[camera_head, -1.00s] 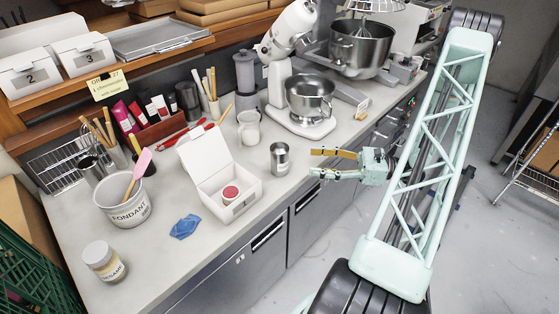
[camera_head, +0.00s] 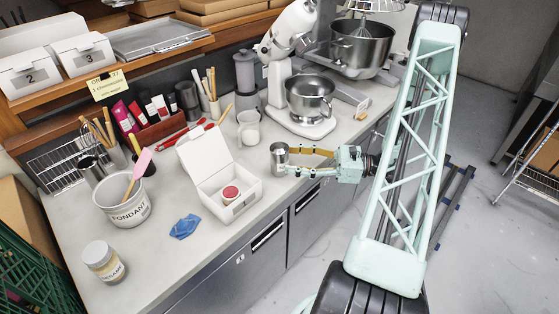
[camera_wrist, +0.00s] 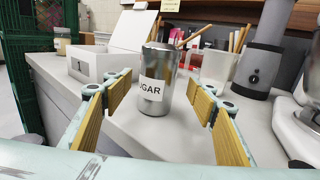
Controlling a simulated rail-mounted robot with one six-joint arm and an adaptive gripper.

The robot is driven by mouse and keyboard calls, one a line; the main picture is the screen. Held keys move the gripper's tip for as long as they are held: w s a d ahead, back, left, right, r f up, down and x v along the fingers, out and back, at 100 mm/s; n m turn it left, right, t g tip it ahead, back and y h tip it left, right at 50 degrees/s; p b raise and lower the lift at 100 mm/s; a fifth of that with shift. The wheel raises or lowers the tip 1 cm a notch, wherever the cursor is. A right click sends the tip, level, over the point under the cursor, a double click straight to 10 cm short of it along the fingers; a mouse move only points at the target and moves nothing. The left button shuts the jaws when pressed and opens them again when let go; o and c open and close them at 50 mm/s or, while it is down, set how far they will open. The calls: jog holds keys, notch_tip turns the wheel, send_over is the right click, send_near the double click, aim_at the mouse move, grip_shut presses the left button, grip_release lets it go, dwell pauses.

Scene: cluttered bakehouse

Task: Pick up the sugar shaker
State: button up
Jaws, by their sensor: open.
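The sugar shaker (camera_head: 279,158) is a metal cylinder standing upright on the counter near its front edge, right of the open white box. My gripper (camera_head: 290,161) has reached the shaker from the right and is open. In the wrist view the yellow-padded fingers of my gripper (camera_wrist: 160,105) lie to the left and right of the shaker, with a gap visible on the right side.
The open white box (camera_head: 238,205) with a small red-topped jar stands left of the shaker. A white jug (camera_head: 249,129) is behind it. The stand mixer (camera_head: 305,122) with its steel bowl is behind right. A blue cloth (camera_head: 185,227) lies farther left on the counter.

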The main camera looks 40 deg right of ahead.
aim_at(279, 159)
jog(key=shift+w, duration=0.1)
dwell(0.3)
jog(key=shift+a+x, duration=0.2)
jog(key=shift+x, duration=2.25)
jog(key=c, duration=1.1)
